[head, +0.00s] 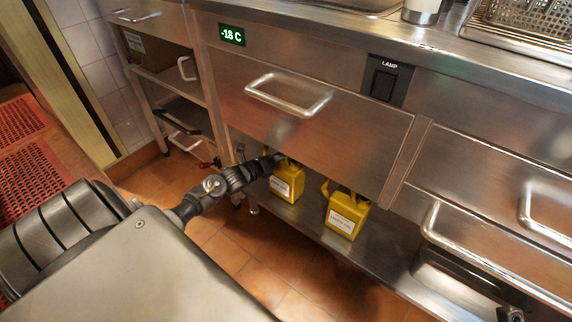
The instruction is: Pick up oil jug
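Two yellow oil jugs with white labels stand upright on the low steel shelf (298,217) under the counter. The left jug (287,184) has its top partly hidden by the drawer front and my gripper. The right jug (345,216) stands apart from it, with its handle towards the left. My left arm comes in from the left, and my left gripper (272,163) is at the upper left of the left jug, near its top. The fingers are small, dark and partly hidden, so I cannot tell whether they are open or touching the jug. My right gripper is not seen.
A steel drawer (300,125) with a bar handle (288,95) overhangs the shelf closely above the jugs. More drawers (500,205) stand at the right. An open rack (165,85) is at the left. The tiled floor (245,245) in front is clear.

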